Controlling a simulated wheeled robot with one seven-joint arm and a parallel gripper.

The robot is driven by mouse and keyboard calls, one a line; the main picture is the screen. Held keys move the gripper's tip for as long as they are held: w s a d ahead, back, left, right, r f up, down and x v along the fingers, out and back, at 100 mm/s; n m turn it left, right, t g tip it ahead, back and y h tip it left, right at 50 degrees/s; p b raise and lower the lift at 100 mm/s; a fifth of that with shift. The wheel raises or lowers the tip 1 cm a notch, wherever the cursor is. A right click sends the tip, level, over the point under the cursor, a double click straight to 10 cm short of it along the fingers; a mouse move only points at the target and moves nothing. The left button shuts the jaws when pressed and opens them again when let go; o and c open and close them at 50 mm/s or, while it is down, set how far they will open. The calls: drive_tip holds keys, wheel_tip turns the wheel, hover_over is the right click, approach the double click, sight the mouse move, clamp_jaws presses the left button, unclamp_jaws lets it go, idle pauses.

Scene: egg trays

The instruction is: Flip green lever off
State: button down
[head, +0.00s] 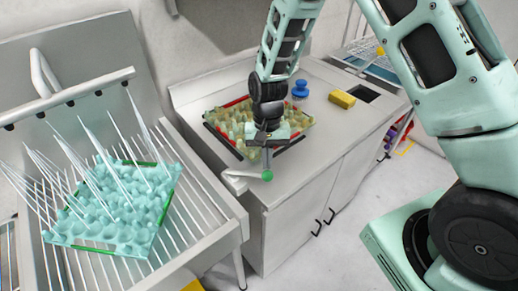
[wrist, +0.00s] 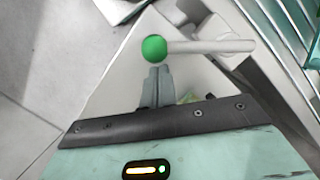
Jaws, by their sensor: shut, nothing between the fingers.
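The green lever's round green knob (head: 267,175) is at the front left corner of the grey counter, on a pale rod. In the wrist view the green knob (wrist: 154,48) is at the upper middle, and its white rod (wrist: 212,46) runs right to a pale housing. My gripper (head: 266,160) is shut and empty, just behind the knob in the head view. In the wrist view its closed fingertips (wrist: 157,72) end very close to the knob. I cannot tell whether they touch it.
A tray of eggs (head: 213,116) with a red edge lies on the counter under my gripper. A blue knobbed object (head: 300,89) and a yellow sponge-like block (head: 342,99) stand behind it. At left, a teal egg tray (head: 95,250) sits on a rack under water jets.

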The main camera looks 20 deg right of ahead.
sight(267, 176)
drive_tip(key=s+m, duration=0.2)
drive_tip(key=s+a+m+y, duration=0.1)
drive_tip(key=m, duration=0.1)
drive_tip(key=shift+s+a+m, duration=0.2)
drive_tip(key=shift+s+m, duration=0.1)
drive_tip(key=shift+s, duration=0.05)
drive_tip(key=s+m, duration=0.1)
drive_tip(key=a+m+t, duration=0.1)
drive_tip(key=shift+s+a+m, duration=0.2)
drive_tip(key=shift+s+m, duration=0.15)
drive_tip(key=shift+m, duration=0.05)
drive_tip(key=shift+s+a, duration=0.3)
drive_tip(key=shift+a, duration=0.1)
drive_tip(key=shift+s+a, duration=0.1)
drive_tip(key=w+d, duration=0.1)
drive_tip(key=d, duration=0.1)
drive_tip(key=w+d+r, duration=0.1)
drive_tip(key=shift+w+d+r+p, duration=0.1)
drive_tip(key=shift+w+d+p, duration=0.05)
drive_tip(key=shift+d+p, duration=0.25)
wheel_tip(267, 176, up, 9)
drive_tip(key=w+d+b, duration=0.1)
drive_tip(key=d, duration=0.1)
drive_tip(key=shift+r+b, duration=0.15)
drive_tip(key=shift+b, duration=0.2)
